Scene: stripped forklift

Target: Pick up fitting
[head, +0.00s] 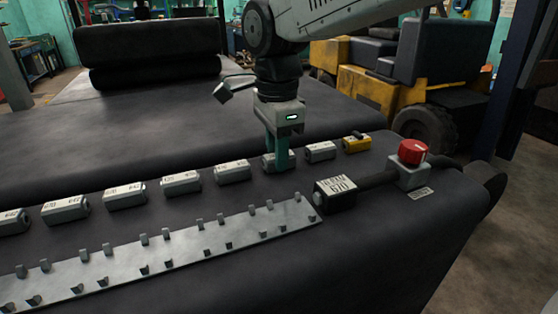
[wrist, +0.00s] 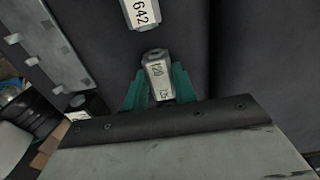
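A row of grey fittings with white labels runs along the dark padded surface. My gripper (head: 279,160) points down with its teal fingers over one grey fitting (head: 267,162) near the right end of the row. In the wrist view this fitting (wrist: 158,78) stands between the two fingers, its numbered label facing the camera. The fingers lie close along both sides; whether they touch it is not clear. The fitting appears to rest on the surface. A neighbouring fitting (wrist: 140,12) labelled 642 shows at the top of the wrist view.
To the right are another grey fitting (head: 320,151) and a yellow one (head: 356,143). A metal strip with pegs (head: 170,250) lies in front of the row. A black labelled block (head: 336,196) and a red knob (head: 413,152) stand at the right.

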